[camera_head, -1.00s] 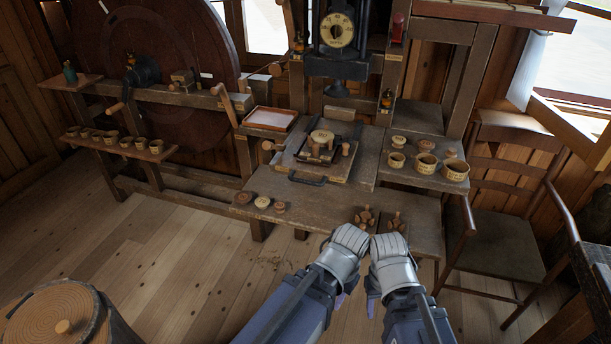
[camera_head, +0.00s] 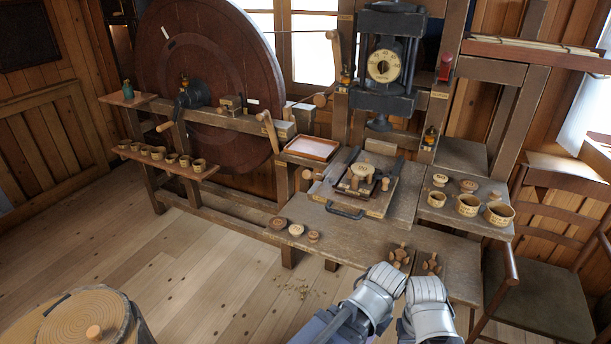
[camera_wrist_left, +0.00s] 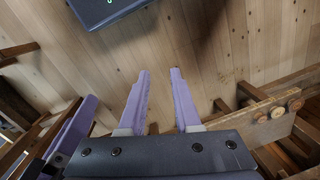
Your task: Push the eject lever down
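Several wooden handles show in the head view, and I cannot tell for sure which is the eject lever. One slanted wooden lever (camera_head: 268,130) stands at the right end of the lathe bed, left of the tray. Another wooden handle (camera_head: 324,97) sticks out left of the dark press (camera_head: 384,60). My left gripper (camera_wrist_left: 161,72) is empty in the left wrist view, its two purple fingers apart. In the head view both my wrists are low in front of the bench, away from these levers. My right gripper's fingers are hidden.
The bench (camera_head: 350,240) carries a plate with a round wooden piece (camera_head: 360,178), spools and knobs. A paper-lined tray (camera_head: 312,147) is behind. Cups (camera_head: 467,205) stand right. A chair (camera_head: 545,270) is at the right, a stump (camera_head: 75,320) lower left. Open floor lies left.

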